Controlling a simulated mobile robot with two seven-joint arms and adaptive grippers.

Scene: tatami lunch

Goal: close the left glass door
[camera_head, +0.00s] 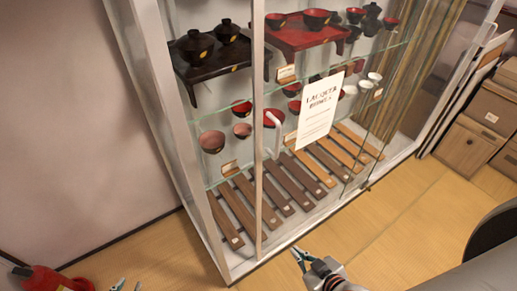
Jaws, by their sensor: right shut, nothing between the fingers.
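The glass display cabinet (187,160) fills the middle of the view. A pale upright (258,190) stands at its front left, with a light curved handle (277,138) just right of it. The left glass door is transparent, so I cannot tell its outline or how far it stands open. My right gripper (300,255) is shut and empty, low in front of the cabinet's bottom front edge, apart from the handle. My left gripper (127,285) shows only its fingertips at the bottom edge, left of the cabinet; they look spread, with nothing visible between them.
A white sign (319,108) hangs at the cabinet front. Bowls and trays stand on the glass shelves, with wooden slats below. A red extinguisher-like object (48,279) lies at the lower left. Brown boxes (468,146) stand at the right. Floor (400,225) before the cabinet is clear.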

